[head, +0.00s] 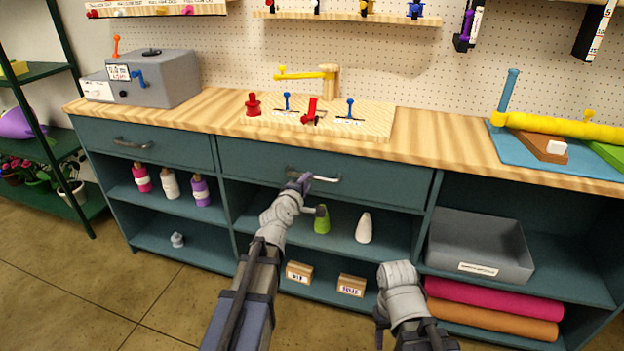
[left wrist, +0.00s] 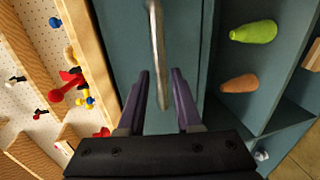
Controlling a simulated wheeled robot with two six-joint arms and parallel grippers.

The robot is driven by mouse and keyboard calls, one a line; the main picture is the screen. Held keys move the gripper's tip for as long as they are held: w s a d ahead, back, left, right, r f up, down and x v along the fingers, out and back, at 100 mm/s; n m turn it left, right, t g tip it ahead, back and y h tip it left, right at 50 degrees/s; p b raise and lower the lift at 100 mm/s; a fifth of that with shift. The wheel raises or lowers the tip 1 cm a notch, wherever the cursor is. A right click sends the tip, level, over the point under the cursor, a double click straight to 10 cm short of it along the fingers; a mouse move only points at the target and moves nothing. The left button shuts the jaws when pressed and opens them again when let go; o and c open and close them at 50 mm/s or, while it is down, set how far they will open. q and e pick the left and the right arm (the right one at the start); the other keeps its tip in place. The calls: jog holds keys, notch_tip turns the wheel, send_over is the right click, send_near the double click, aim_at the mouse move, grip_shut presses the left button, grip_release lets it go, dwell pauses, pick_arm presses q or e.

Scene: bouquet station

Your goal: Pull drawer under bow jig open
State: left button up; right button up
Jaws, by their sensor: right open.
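The drawer (head: 385,183) under the bow jig (head: 350,123) is teal and looks flush with the cabinet. Its metal bar handle (head: 325,179) is at mid-front. My left gripper (head: 303,183) is at the left part of this handle. In the left wrist view, the two purple fingers of my left gripper (left wrist: 162,100) stand apart on either side of the handle (left wrist: 157,45), with gaps visible; contact is not clear. My right gripper (head: 381,325) is low in front of the shelves, empty and away from the drawer; its fingers are hard to make out.
A grey bin (head: 480,245) sits at right above fabric rolls (head: 490,302). Another drawer (head: 165,147) is at left. Floor in front at left is clear.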

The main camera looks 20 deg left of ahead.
pick_arm(q)
jog(key=x, duration=0.5)
jog(key=shift+w+b, duration=0.1)
jog(key=shift+b, duration=0.3)
grip_shut()
dwell(1.0)
